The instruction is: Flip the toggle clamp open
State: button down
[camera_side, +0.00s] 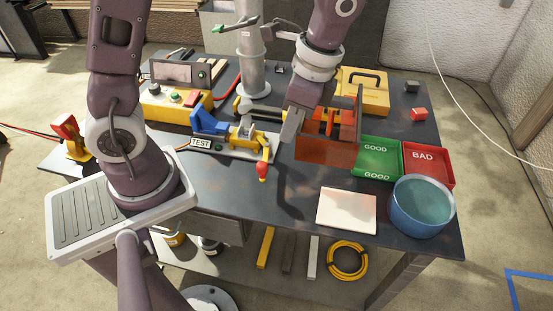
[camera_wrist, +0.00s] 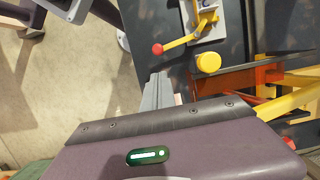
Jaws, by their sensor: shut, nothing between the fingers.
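The toggle clamp (camera_side: 246,133) is on a pale base plate in the middle of the bench, beside a blue block and a TEST label. Its yellow lever (camera_side: 266,154) ends in a red knob (camera_side: 262,170) that points toward the bench's front edge. In the wrist view the yellow lever (camera_wrist: 181,42) and its red knob (camera_wrist: 157,49) lie beyond my fingertips. My gripper (camera_side: 290,128) is shut and empty, to the right of the lever and apart from it. The shut fingers also show in the wrist view (camera_wrist: 159,88).
An orange see-through bin (camera_side: 325,151) stands close right of my gripper. Green (camera_side: 377,158) and red (camera_side: 428,163) trays, a blue bowl (camera_side: 422,207) and a white plate (camera_side: 346,211) lie farther right. A grey post (camera_side: 251,60) rises behind the clamp.

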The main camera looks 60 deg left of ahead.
aim_at(265, 169)
jog(key=x, duration=1)
jog(key=shift+s, duration=0.2)
jog(key=shift+s+a+m, duration=0.35)
jog(key=shift+s+m, duration=0.4)
jog(key=shift+m, duration=0.25)
jog(key=s+a+m+t, duration=0.1)
jog(key=s+a+m, duration=0.1)
jog(key=s+a, duration=0.3)
jog(key=shift+s+a+y, duration=0.2)
jog(key=shift+a+y, duration=0.1)
jog(key=shift+a, duration=0.8)
jog(key=shift+a, duration=0.15)
jog(key=s+v, duration=0.1)
jog(key=v, duration=0.9)
jog(key=shift+d, duration=0.35)
